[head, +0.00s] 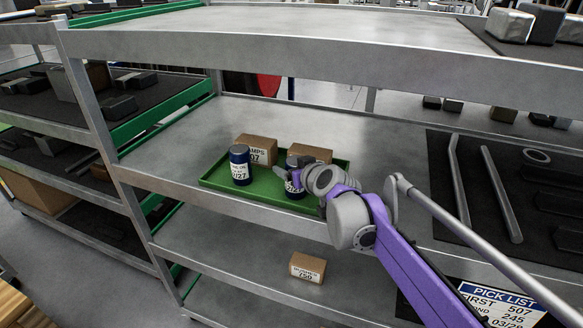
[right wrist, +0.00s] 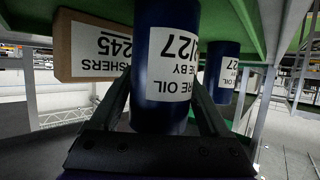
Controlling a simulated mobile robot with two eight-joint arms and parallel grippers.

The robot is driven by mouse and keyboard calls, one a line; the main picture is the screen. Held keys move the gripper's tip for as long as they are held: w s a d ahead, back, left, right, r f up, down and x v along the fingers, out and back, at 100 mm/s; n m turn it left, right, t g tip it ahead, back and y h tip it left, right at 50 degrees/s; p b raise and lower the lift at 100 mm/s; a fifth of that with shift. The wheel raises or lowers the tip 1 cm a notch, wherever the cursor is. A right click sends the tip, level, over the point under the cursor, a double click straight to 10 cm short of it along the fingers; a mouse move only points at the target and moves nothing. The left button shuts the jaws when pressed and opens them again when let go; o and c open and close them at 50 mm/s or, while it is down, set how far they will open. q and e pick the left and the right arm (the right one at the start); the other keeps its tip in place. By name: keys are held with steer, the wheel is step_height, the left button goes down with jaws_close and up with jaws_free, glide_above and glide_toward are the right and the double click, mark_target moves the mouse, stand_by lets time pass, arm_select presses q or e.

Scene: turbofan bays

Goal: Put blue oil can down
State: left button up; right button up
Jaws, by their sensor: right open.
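A blue oil can (head: 293,189) with a white label stands upright on the green tray (head: 218,184), partly hidden by my right gripper (head: 291,173). In the right wrist view, which is upside down, this can (right wrist: 165,20) sits between the two fingers of my open right gripper (right wrist: 163,95). I cannot tell whether either finger touches it. A second blue oil can (head: 240,165) stands upright at the left of the tray; it also shows in the right wrist view (right wrist: 221,75). My left gripper is not in view.
A clamps box (head: 257,150) and a washers box (head: 310,153) stand behind the cans on the tray. The shelf above (head: 290,45) overhangs. Grey bars (head: 460,180) lie on a dark mat at right. A small box (head: 307,268) sits on the shelf below.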

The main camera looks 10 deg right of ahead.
steer(key=p+v, duration=0.1)
steer(key=v, duration=1.1)
steer(key=s+f+m+g+h, duration=0.2)
steer(key=s+f+g, duration=0.5)
steer(key=s+f, duration=1.7)
steer(key=shift+s+a+f+g+h, duration=0.15)
steer(key=shift+s+a+g+h, duration=0.15)
steer(key=shift+s+g, duration=0.1)
